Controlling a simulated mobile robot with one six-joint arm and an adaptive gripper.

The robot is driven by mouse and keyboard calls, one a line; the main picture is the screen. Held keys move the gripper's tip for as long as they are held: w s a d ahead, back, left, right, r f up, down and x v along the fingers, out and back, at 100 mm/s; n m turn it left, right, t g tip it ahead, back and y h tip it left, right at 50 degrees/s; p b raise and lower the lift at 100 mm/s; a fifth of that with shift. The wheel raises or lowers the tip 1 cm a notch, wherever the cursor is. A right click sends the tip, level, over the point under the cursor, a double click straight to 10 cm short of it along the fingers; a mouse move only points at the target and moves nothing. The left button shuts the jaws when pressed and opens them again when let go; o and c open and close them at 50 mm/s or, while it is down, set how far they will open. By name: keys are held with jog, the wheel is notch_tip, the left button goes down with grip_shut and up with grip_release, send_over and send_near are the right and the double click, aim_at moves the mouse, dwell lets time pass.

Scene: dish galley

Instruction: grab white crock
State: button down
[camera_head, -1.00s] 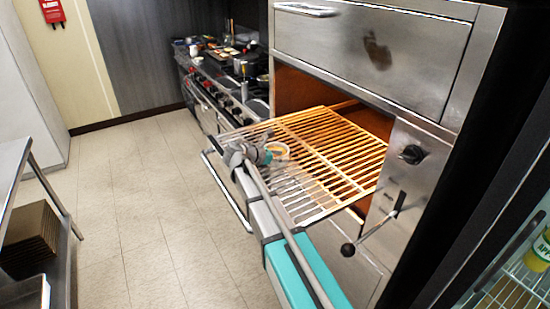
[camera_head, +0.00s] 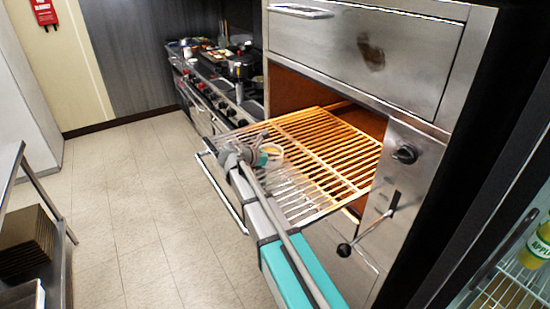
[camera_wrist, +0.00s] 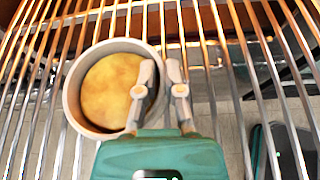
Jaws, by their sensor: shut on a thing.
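The white crock (camera_wrist: 72,100) is a small round pot with a yellow-brown filling. In the wrist view it is upright, with the rack's bars around it. My gripper (camera_wrist: 161,76) is shut on the crock's right wall, one finger inside the rim and one outside. In the head view the crock (camera_head: 272,152) is small and partly hidden by my gripper (camera_head: 262,157), over the outer part of the pulled-out wire rack (camera_head: 335,150). I cannot tell whether the crock touches the bars.
The rack sticks out of an open steel oven (camera_head: 370,55). A lever with a black ball (camera_head: 344,250) is at its lower right. A stove (camera_head: 225,90) with pans stands behind. A steel table (camera_head: 10,165) is at left; the tiled floor (camera_head: 140,220) between is clear.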

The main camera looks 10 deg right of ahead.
jog(key=shift+r, duration=0.1)
notch_tip(320, 180, up, 3)
jog(key=p, duration=0.3)
jog(key=shift+r, duration=0.15)
jog(key=s+a+r+p, duration=0.2)
jog(key=s+r+p, duration=0.7)
jog(key=s, duration=0.4)
jog(key=shift+s+a+r+p, duration=0.25)
jog(key=shift+s+p, duration=0.15)
jog(key=shift+p, duration=0.05)
